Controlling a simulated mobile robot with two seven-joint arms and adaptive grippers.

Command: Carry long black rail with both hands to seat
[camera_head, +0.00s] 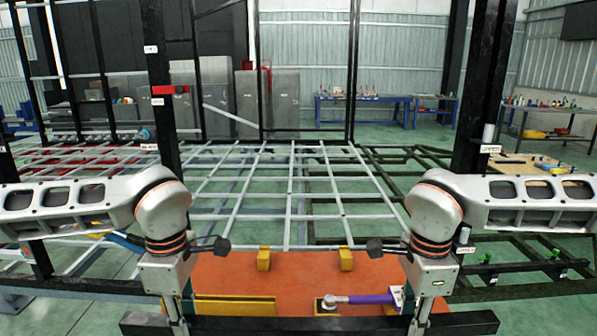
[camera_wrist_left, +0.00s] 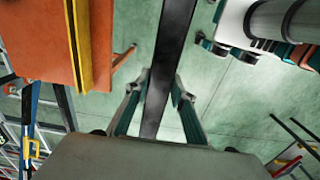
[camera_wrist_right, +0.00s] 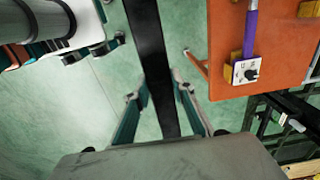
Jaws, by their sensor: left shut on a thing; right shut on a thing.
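The long black rail (camera_head: 300,325) lies level across the bottom of the head view, in front of the orange table. My left gripper (camera_head: 178,318) is shut on the rail near its left end. My right gripper (camera_head: 420,318) is shut on it near its right end. In the left wrist view the rail (camera_wrist_left: 170,70) runs between the fingers of my left gripper (camera_wrist_left: 160,88). In the right wrist view the rail (camera_wrist_right: 150,50) runs between the fingers of my right gripper (camera_wrist_right: 160,95). The rail hangs above the green floor.
An orange table (camera_head: 300,270) stands just beyond the rail, with two yellow blocks (camera_head: 263,258) (camera_head: 346,258) and a purple-handled tool (camera_head: 370,299) on it. Behind it is a grey chassis grid (camera_head: 290,185). Black uprights (camera_head: 160,80) (camera_head: 480,90) stand left and right.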

